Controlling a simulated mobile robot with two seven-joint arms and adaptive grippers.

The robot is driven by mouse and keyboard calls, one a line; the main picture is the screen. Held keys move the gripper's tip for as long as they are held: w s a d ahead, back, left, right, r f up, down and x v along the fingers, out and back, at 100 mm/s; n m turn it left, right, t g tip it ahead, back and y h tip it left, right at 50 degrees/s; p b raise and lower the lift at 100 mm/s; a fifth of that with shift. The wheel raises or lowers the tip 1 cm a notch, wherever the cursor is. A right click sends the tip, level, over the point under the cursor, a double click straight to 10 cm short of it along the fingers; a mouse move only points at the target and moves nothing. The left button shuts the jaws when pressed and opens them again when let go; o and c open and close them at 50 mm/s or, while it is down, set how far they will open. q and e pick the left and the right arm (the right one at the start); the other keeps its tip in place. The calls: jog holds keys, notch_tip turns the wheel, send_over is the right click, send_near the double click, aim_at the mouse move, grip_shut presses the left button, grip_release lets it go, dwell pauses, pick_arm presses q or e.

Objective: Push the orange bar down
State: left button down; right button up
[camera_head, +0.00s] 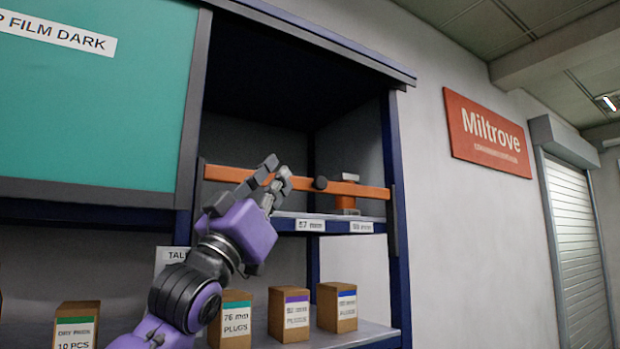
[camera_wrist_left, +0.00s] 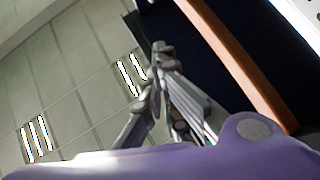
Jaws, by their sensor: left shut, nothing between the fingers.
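I cannot tell whether the fingers touch the bar. My right gripper is in neither view.
A small orange and white object (camera_head: 347,200) stands behind the bar on the upper shelf (camera_head: 372,219). Several labelled boxes, one with a purple label (camera_head: 289,314), stand on the lower shelf. A teal panel (camera_head: 100,110) covers the bay to the left.

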aim_at(316, 184)
pick_arm(q)
jog(key=s+p+x, duration=0.1)
jog(key=p+x, duration=0.1)
jog(key=x, duration=0.8)
jog(key=w+f, duration=0.1)
jog(key=w+d+f, duration=0.1)
jog(key=f, duration=0.1)
jog(key=shift+w+d, duration=0.1)
jog(key=shift+w, duration=0.2)
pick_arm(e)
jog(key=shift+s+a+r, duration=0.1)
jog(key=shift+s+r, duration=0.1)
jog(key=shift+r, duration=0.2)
pick_arm(q)
jog(key=shift+w+f, duration=0.1)
jog(key=shift+f, duration=0.05)
